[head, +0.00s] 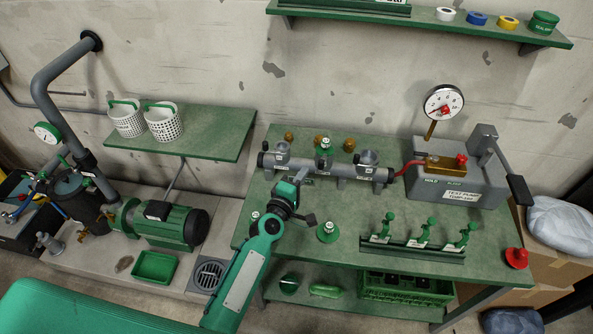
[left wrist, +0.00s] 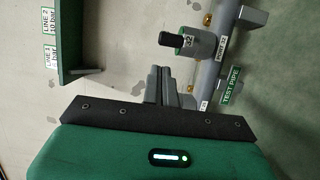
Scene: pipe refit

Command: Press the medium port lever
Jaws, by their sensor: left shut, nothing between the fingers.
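The grey test pipe (head: 342,174) lies across the back of the green bench, with several ports along it. The middle port carries a green-topped fitting (head: 325,147). In the left wrist view, a grey port marked 32 (left wrist: 200,45) stands off the pipe, with a dark lever or knob (left wrist: 171,40) at its end. My left gripper (head: 301,174) is shut and empty, in front of the pipe, left of the middle port. Its fingers also show in the left wrist view (left wrist: 172,90), apart from the dark lever. My right gripper is out of view.
Green fittings stand in a rack (head: 412,246) at the bench front. A green-based fitting (head: 328,231) stands left of it. The test pump (head: 460,185) with gauge (head: 443,102) is at the right, its red hose reaching the pipe. A wall shelf (head: 430,20) hangs above.

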